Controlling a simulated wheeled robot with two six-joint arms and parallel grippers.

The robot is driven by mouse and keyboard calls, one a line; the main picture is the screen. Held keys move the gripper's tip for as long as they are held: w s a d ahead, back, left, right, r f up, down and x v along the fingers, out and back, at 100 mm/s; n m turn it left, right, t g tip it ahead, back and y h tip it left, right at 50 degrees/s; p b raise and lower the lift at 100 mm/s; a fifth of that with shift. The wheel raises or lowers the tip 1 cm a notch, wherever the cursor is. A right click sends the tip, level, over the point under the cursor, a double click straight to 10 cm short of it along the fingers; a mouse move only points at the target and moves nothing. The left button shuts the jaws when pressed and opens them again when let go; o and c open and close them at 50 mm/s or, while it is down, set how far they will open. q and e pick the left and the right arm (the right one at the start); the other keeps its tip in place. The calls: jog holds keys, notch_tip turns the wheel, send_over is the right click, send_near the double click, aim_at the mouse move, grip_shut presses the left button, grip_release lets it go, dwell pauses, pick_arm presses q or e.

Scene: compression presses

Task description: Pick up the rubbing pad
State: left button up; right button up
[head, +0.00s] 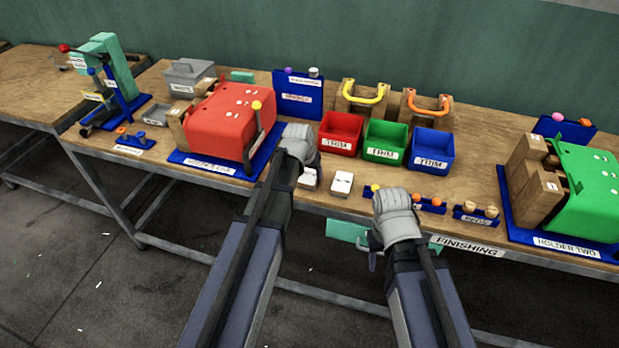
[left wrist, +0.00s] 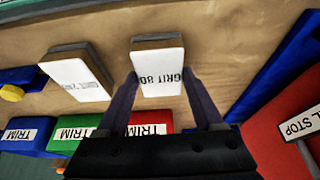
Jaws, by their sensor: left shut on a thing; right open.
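A small block pad with a white top face marked "GRIT 80" (left wrist: 157,72) lies between the fingers of my left gripper (left wrist: 160,98). The fingers are shut on its sides. I cannot tell whether the pad touches the table. A second similar pad (left wrist: 77,78) lies beside it on the wood, with its label partly readable; it also shows in the head view (head: 342,183). My right gripper (head: 397,212) is open near the table's front edge.
A red press cover (head: 225,120) stands on a blue base left of my left gripper. Red (head: 340,133), green (head: 384,142) and blue (head: 431,150) TRIM bins stand behind the pads. Small blue holders (head: 475,215) line the front edge. A green cover (head: 590,190) is at right.

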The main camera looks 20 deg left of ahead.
aim_at(309, 175)
pick_arm(q)
jog(key=c, duration=0.6)
jog(key=shift+r, duration=0.15)
notch_tip(309, 175, up, 10)
jog(key=p, duration=1)
jog(key=o, duration=0.9)
jog(key=shift+c, duration=0.2)
jog(key=c, duration=0.7)
